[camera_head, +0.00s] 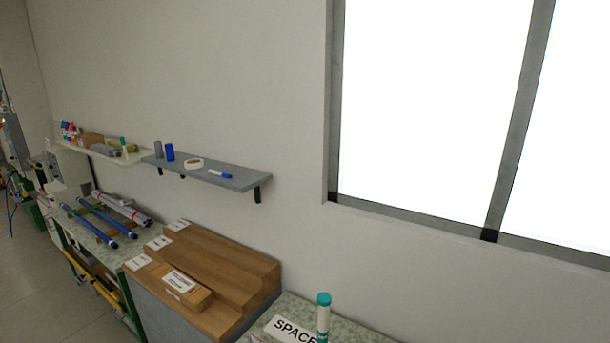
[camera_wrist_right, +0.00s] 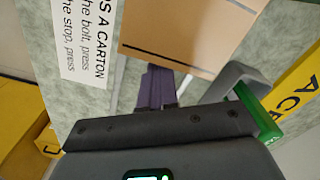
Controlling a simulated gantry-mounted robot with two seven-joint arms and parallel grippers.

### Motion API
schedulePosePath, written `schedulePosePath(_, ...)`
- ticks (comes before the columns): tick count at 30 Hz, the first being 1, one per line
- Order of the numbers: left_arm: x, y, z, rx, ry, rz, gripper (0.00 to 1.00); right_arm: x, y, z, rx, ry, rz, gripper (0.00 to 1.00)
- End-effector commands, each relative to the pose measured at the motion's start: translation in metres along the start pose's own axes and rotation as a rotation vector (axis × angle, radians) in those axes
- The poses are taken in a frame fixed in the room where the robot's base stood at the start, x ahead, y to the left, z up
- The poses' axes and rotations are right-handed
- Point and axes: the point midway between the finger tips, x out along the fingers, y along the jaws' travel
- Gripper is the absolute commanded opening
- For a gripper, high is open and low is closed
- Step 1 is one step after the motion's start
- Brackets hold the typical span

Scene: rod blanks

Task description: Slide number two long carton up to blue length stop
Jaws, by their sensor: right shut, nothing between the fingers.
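In the right wrist view a tan, flat-sided object (camera_wrist_right: 205,30) with a dark line along its edge fills the top middle; it looks like a carton, but no number shows on it. My right gripper (camera_wrist_right: 157,88) is shut and empty, its purple-grey fingers pointing at the near edge of this tan object. I cannot tell whether they touch it. My left gripper is in neither view. No blue length stop can be made out for certain.
A white sign (camera_wrist_right: 88,40) mentioning a carton, bolt and stop lies left of the tan object. A green part (camera_wrist_right: 258,112) and yellow block (camera_wrist_right: 295,90) are at right. The head view shows a stepped wooden block (camera_head: 235,265), a teal-capped tube (camera_head: 323,318) and blue rods (camera_head: 97,225).

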Motion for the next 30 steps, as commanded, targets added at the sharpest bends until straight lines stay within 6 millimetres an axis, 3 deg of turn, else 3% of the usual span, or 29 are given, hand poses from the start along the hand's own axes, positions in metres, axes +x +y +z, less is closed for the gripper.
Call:
schedulePosePath(18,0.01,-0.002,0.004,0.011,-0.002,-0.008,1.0,0.001,-0.015,0.026,-0.001,-0.001,0.0,0.0)
schedulePosePath(30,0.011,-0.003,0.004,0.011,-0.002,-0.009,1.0,0.0,-0.017,0.03,0.0,0.0,0.0,0.0)
